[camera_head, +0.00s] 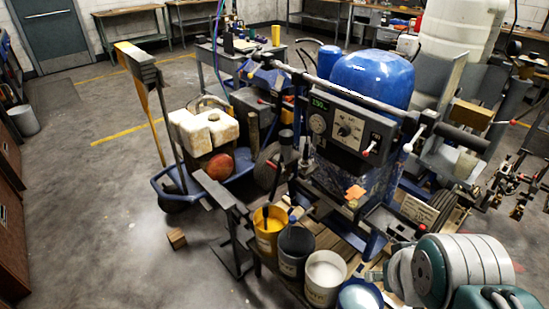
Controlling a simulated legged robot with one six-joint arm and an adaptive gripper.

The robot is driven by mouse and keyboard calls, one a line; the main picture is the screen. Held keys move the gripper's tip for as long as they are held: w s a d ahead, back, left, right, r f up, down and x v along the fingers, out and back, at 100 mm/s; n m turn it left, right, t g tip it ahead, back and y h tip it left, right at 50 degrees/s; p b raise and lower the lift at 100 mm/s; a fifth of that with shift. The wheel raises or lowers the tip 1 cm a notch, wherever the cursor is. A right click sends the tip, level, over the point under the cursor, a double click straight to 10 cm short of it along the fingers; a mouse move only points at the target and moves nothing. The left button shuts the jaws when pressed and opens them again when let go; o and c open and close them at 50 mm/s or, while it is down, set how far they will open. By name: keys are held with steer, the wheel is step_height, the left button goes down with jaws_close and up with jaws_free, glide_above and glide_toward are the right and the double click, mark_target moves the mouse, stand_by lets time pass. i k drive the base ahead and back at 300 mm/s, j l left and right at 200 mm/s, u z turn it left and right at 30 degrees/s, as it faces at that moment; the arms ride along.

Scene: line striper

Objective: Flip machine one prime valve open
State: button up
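A line striper machine (345,130) stands right of centre, with a dark control panel, a dial and a lit green display (320,104). A blue rounded tank (372,75) sits behind the panel. A red-tipped lever (368,152) sticks out at the panel's lower right. I cannot tell whether it is the prime valve, and no label for machine one is readable. Links of my arm (452,268), teal and grey, fill the lower right corner. I cannot make out my gripper's fingers.
Yellow (268,238), dark (294,260) and white (325,285) buckets stand below the machine. A blue cart (172,184) carries white jugs (205,127). A small wooden block (176,238) lies on the floor. Black metal parts (505,180) crowd the right. The left floor is mostly clear.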

mark_target(269, 163)
steer(key=k+j, duration=0.1)
steer(key=j, duration=0.25)
steer(key=k+j+z, duration=0.1)
steer(key=j, duration=0.25)
steer(key=i+j, duration=0.1)
steer(key=j, duration=0.25)
steer(key=i+j+z, duration=0.1)
steer(key=j, duration=0.25)
steer(key=i+j, duration=0.1)
steer(key=j, duration=0.3)
steer(key=i+j+z, duration=0.25)
steer(key=i+j, duration=0.35)
steer(key=i, duration=0.4)
steer(key=i+j+z, duration=0.3)
steer(key=k+j, duration=0.05)
steer(key=j, duration=0.05)
